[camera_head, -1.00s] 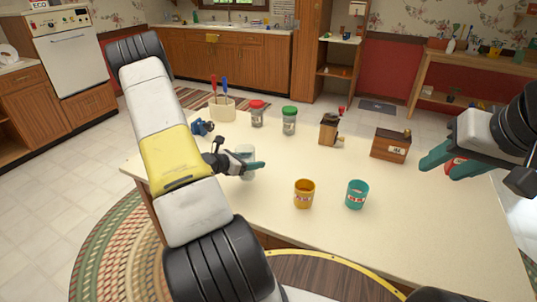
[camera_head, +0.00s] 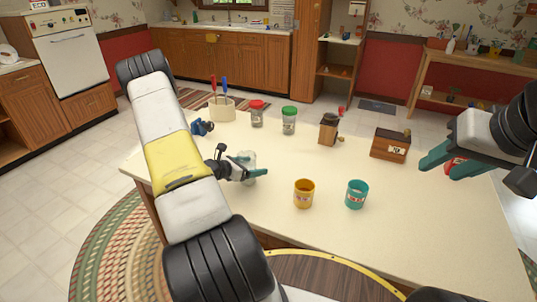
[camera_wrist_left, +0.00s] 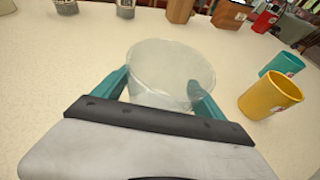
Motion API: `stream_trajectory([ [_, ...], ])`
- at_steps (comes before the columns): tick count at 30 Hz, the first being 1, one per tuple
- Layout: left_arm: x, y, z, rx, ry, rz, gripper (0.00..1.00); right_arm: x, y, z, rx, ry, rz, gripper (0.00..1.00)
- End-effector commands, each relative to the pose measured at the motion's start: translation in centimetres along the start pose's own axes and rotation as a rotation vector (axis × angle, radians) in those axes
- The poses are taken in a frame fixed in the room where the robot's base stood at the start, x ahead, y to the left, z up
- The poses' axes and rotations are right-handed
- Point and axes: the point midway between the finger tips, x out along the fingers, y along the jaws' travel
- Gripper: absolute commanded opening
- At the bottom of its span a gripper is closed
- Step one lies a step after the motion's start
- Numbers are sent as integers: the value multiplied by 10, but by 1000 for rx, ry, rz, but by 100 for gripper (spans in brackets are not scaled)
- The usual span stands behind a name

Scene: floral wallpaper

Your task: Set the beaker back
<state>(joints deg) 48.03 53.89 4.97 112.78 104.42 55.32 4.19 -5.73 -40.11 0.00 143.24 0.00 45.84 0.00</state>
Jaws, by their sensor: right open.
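The clear glass beaker (camera_head: 248,158) is upright at the left part of the cream table (camera_head: 290,235). My left gripper (camera_head: 250,169) has its teal fingers on both sides of it. In the left wrist view the beaker (camera_wrist_left: 165,68) sits between the two fingers, which appear shut on its walls. Whether its base touches the table is hard to tell. My right gripper (camera_head: 438,164) is open and empty over the table's right side.
A yellow cup (camera_head: 304,194) and a teal cup (camera_head: 357,195) stand to the right of the beaker. Red-lidded (camera_head: 257,115) and green-lidded (camera_head: 289,121) jars, a grinder (camera_head: 328,131), a wooden box (camera_head: 389,146), a tool holder (camera_head: 222,110) and a blue object (camera_head: 203,128) stand behind.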

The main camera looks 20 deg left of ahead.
Motion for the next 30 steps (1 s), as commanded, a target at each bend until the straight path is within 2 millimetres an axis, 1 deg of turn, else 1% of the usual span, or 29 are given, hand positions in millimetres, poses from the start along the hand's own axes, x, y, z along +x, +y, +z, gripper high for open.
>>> stream_trajectory([
  [8,0,0,1,1,0,0,81,0,0,0,0,0,0,42],
  [11,-7,1,3,1,0,2,81,0,0,0,0,0,0,42],
  [14,-22,1,2,0,1,4,81,0,0,0,0,0,0,42],
  [21,-75,1,3,0,1,5,81,0,0,0,0,0,0,42],
  [24,-94,1,3,1,0,4,81,0,0,0,0,0,0,42],
  [27,-108,0,3,1,1,2,81,0,0,0,0,0,0,42],
  [30,-117,1,3,0,-1,2,81,0,0,0,0,0,0,42],
])
